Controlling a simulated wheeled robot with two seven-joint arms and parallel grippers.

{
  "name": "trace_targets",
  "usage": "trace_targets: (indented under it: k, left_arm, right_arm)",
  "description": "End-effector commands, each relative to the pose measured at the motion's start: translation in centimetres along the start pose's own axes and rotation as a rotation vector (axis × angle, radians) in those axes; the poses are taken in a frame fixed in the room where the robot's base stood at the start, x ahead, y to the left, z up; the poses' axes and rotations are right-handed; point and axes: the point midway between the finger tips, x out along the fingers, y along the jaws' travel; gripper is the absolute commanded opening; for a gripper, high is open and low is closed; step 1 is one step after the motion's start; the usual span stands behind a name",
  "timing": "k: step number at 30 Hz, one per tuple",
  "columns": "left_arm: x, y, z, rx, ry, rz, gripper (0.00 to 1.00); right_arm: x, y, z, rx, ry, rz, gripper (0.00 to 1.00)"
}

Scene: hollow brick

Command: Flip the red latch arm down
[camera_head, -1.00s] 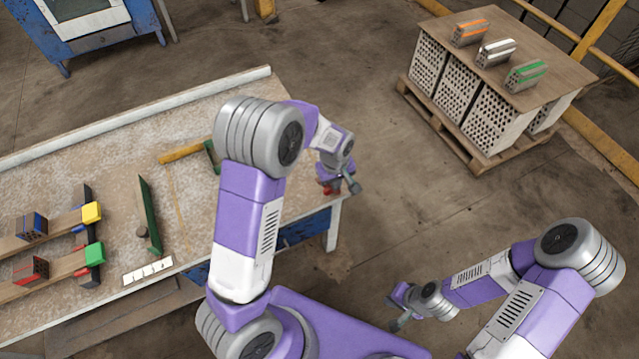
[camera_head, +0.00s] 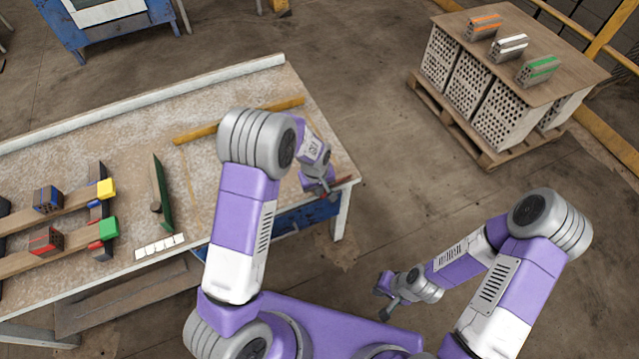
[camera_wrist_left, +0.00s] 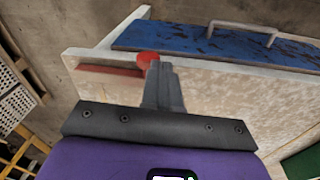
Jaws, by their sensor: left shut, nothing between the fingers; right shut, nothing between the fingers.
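The red latch arm (camera_head: 343,182) shows as a thin red bar at the right end of the table in the camera_head view, partly hidden by my left wrist. In the left wrist view the red bar (camera_wrist_left: 108,70) lies along the table edge, with a round red end (camera_wrist_left: 147,59) beside my fingertips. My left gripper (camera_head: 334,197) is shut and empty; its fingers also show in the left wrist view (camera_wrist_left: 163,70). Whether they touch the red end I cannot tell. My right gripper (camera_head: 386,309) is shut and empty, away from the table over the floor.
The table (camera_head: 200,95) carries a yellow bar (camera_head: 240,120), a green plate (camera_head: 163,195), a white marked strip (camera_head: 160,245) and wooden rails with colored bricks at the left. A blue drawer front (camera_wrist_left: 220,42) is under the table. A brick pallet (camera_head: 465,130) stands back right.

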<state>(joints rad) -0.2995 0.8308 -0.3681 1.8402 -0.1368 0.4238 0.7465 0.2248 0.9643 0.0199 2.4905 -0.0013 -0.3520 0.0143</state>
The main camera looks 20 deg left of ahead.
Motion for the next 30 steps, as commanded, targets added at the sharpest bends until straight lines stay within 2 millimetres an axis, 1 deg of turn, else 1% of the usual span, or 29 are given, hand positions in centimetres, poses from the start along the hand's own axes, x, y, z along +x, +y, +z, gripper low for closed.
trace_targets:
  k: [1,3,12,30]
  left_arm:
    - [0.6,-0.3,0.1,-0.001,-0.001,-0.001,0.0]
    - [1.0,-0.6,0.1,-0.002,0.0,-0.001,0.0]
    - [2.2,-1.1,0.2,-0.002,0.0,-0.001,0.0]
    - [2.3,-1.1,0.2,-0.002,0.0,0.0,0.0]
  right_arm:
    - [0.2,0.1,0.0,0.0,0.0,0.0,0.0]
    - [0.4,0.1,0.0,0.0,0.0,0.0,0.0]
    - [0.7,0.3,0.0,0.0,0.0,0.0,0.0]
    - [0.7,0.3,0.0,0.0,0.0,0.0,0.0]
